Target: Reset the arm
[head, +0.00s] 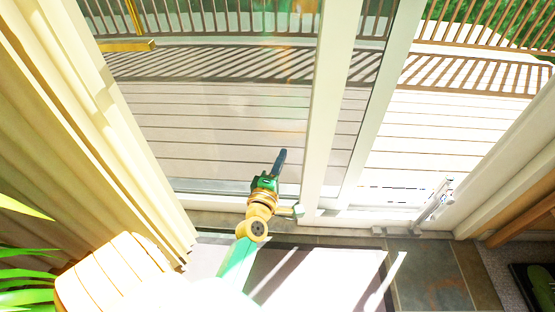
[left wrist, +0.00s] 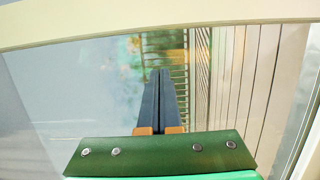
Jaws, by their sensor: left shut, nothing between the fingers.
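My left gripper (head: 281,158) is in the middle of the head view, at the end of my green and tan arm. Its two dark blue fingers are shut together with nothing between them. They point away from me, in front of the glass of a sliding door (head: 220,130). In the left wrist view the shut fingers (left wrist: 159,75) point at the glass pane (left wrist: 70,90), with a pale frame bar across the top. I cannot tell if the fingertips touch the glass. My right gripper is not in view.
The door's white upright frame (head: 331,110) stands just right of my left gripper. A pale curtain (head: 75,110) hangs at the left, above a plant (head: 25,270). A slatted deck (head: 420,145) with a railing lies outside. A mat (head: 310,275) lies on the floor inside.

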